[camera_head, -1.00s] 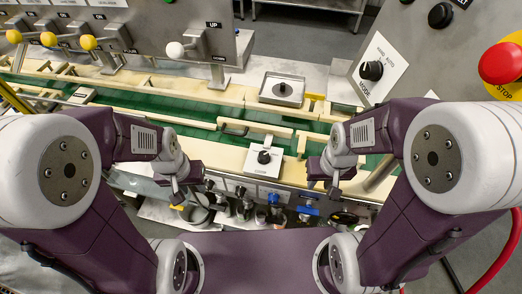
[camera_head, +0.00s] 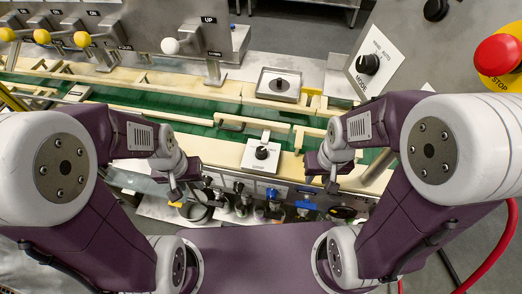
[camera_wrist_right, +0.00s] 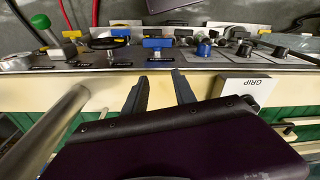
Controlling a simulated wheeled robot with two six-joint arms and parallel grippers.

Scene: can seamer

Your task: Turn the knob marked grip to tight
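A small white plate with a black knob (camera_head: 261,153) sits on the cream rail at the front of the green conveyor, between my two arms. In the right wrist view the plate (camera_wrist_right: 250,83) reads GRIP; its knob is not visible there. The plate's tight mark is too small to read. My right gripper (camera_head: 332,183) hangs to the right of the plate, apart from it. In the right wrist view its two dark fingers (camera_wrist_right: 160,84) are spread with nothing between them. My left gripper (camera_head: 174,192) is left of the plate, apart from it; its fingers are too small to judge.
A row of knobs and valves (camera_head: 270,202) runs along the front edge below the rail. Another square box with a knob (camera_head: 279,84) stands behind the conveyor. A MODE knob (camera_head: 367,64) and a red STOP button (camera_head: 498,56) are at right; levers (camera_head: 170,46) are at back left.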

